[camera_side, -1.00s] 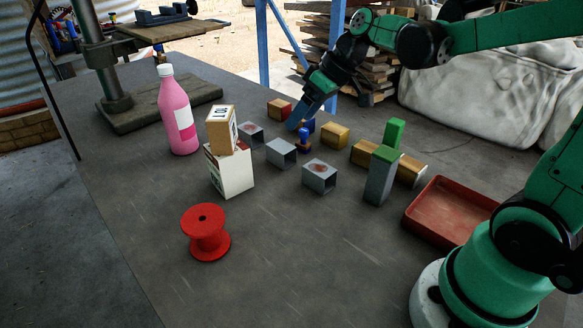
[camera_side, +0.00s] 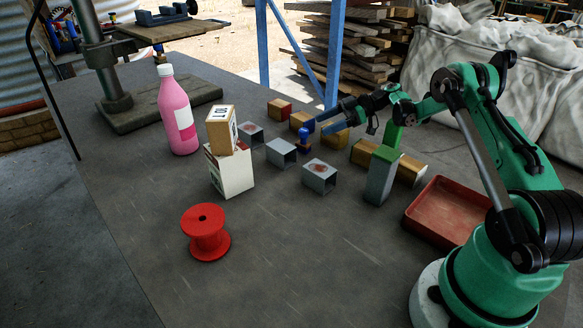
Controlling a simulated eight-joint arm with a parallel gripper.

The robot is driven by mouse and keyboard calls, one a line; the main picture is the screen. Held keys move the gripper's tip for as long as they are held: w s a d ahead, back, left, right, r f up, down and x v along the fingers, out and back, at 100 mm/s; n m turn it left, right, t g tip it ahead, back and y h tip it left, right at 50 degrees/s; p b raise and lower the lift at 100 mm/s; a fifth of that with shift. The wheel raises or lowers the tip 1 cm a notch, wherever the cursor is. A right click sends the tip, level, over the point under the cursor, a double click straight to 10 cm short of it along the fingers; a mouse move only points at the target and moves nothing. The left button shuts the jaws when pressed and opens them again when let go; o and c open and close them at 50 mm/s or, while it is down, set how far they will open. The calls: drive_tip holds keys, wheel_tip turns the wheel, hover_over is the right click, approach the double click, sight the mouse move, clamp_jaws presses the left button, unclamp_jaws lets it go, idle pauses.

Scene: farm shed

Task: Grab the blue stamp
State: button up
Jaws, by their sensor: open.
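The blue stamp (camera_side: 304,139) stands upright on the grey table among several small blocks and metal tubes. My gripper (camera_side: 318,127) is open, with its blue fingers reaching in from the right and pointing left. The fingertips are above and just right of the stamp's top in the picture. Nothing is visibly held between them. I cannot tell whether a finger touches the stamp.
Metal tubes (camera_side: 319,177) stand in front and to the left of the stamp. A green-topped post (camera_side: 382,176) and a red tray (camera_side: 447,211) are at right. A pink bottle (camera_side: 178,115) and red spool (camera_side: 206,235) are left.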

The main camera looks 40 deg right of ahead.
sight(303, 140)
drive_tip(key=shift+x, duration=2.25)
clamp_jaws()
